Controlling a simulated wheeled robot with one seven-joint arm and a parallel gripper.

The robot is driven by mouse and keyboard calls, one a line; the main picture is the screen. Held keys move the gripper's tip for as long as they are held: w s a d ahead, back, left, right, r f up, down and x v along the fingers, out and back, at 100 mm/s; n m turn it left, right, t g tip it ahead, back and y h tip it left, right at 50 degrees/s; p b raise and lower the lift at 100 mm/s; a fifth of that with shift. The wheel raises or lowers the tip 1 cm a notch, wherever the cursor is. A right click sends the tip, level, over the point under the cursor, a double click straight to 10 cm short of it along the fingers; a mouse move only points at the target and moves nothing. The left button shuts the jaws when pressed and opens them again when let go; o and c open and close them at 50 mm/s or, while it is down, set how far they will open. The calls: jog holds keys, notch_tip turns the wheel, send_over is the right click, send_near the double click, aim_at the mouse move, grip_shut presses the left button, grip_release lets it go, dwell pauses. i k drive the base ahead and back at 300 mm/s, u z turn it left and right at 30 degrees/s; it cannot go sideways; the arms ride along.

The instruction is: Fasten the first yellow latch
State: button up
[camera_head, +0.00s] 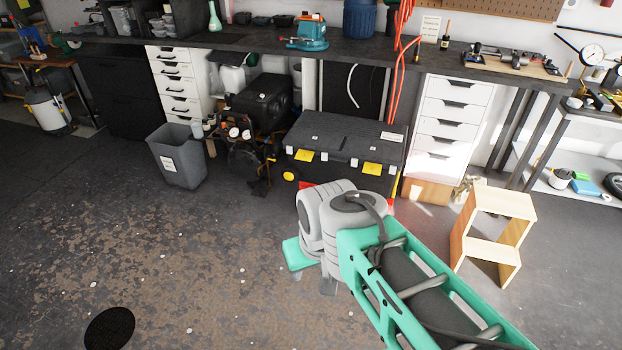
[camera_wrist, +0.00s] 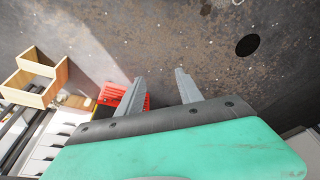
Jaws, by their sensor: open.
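The large black toolbox (camera_head: 340,133) stands on the floor under the workbench with its lid down. Two yellow latches show on its front, the left latch (camera_head: 304,155) and the right latch (camera_head: 372,168). At this size I cannot tell whether either is fastened. My gripper (camera_wrist: 159,74) is open and empty in the wrist view, its two grey fingers apart over floor. In the head view my arm is in front of the toolbox and hides its lower front. The latches are not recognizable in the wrist view.
A red slotted object (camera_wrist: 125,97) lies beyond the left finger. A wooden step stool (camera_head: 492,232) stands right of my arm. A grey bin (camera_head: 178,158) and dark equipment (camera_head: 250,150) stand left of the toolbox. White drawers (camera_head: 452,125) are behind.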

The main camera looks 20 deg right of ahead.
aim_at(306, 156)
jog(key=k, duration=0.5)
jog(key=z, duration=0.2)
jog(key=i, duration=0.95)
jog(key=u, duration=0.8)
jog(key=i, duration=0.75)
jog(key=u, duration=0.8)
